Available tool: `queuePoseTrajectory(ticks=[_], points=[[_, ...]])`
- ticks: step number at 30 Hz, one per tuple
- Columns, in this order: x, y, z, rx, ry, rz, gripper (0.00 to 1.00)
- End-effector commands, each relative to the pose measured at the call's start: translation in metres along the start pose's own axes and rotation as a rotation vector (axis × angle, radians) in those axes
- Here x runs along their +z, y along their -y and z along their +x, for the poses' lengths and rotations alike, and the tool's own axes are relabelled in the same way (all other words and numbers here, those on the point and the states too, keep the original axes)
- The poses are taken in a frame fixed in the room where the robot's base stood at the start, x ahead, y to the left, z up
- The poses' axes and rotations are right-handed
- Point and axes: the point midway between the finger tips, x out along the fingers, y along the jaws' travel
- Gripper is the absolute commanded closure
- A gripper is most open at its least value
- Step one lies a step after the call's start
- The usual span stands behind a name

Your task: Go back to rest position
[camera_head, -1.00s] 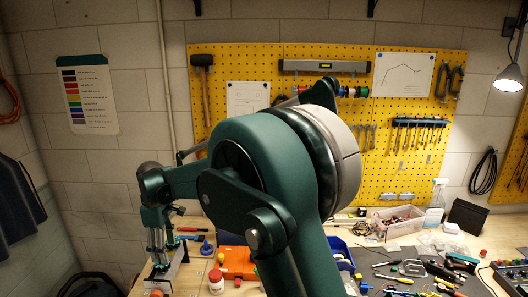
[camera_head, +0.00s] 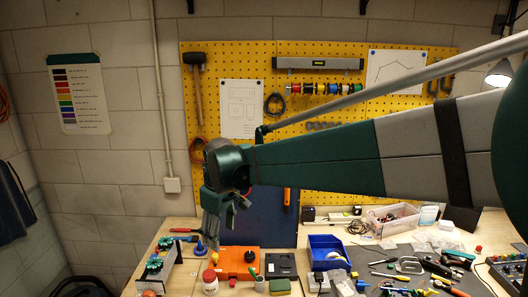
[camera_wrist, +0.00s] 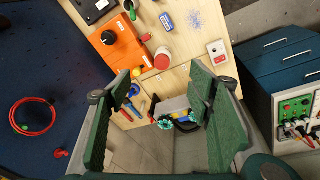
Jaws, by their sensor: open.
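My gripper (camera_head: 212,230) hangs downward over the left part of the workbench (camera_head: 178,226) in the head view, at the end of my forearm. In the wrist view its two green fingers (camera_wrist: 160,115) stand wide apart with nothing held between them. A rack with teal-topped parts (camera_head: 157,262) stands below and left of the gripper in the head view. An orange box with a black knob (camera_head: 238,262) lies to its right; it also shows in the wrist view (camera_wrist: 117,46). The lower fingertips overlap the bench items in the head view, so their height is unclear.
A white jar with a red lid (camera_head: 210,281) stands at the front. A blue bin (camera_head: 327,250) and a clear tub (camera_head: 392,220) stand farther right, with tools around. A yellow pegboard (camera_head: 310,100) is behind. The wrist view shows a drawer cabinet (camera_wrist: 283,65) beside the bench.

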Motion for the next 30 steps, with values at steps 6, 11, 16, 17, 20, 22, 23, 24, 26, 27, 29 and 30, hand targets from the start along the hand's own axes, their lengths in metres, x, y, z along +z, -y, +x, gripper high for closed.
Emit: queuePoseTrajectory(ticks=[6, 11, 16, 17, 20, 22, 23, 24, 26, 27, 29, 30], points=[[0.053, -0.010, -0.017, 0.030, -0.029, 0.105, 0.48], [0.089, -0.014, -0.026, 0.053, -0.051, 0.179, 0.48], [0.128, -0.015, -0.035, 0.076, -0.075, 0.260, 0.48], [0.135, -0.015, -0.036, 0.081, -0.080, 0.273, 0.48], [0.158, -0.015, -0.040, 0.095, -0.094, 0.320, 0.48], [0.174, -0.013, -0.042, 0.104, -0.105, 0.352, 0.48], [0.180, -0.013, -0.042, 0.109, -0.110, 0.367, 0.48], [0.189, -0.012, -0.043, 0.115, -0.116, 0.385, 0.48], [0.203, -0.011, -0.044, 0.122, -0.124, 0.412, 0.48], [0.211, -0.010, -0.045, 0.128, -0.130, 0.431, 0.48], [0.225, -0.008, -0.045, 0.137, -0.140, 0.458, 0.48], [0.233, -0.006, -0.045, 0.142, -0.145, 0.477, 0.48]])
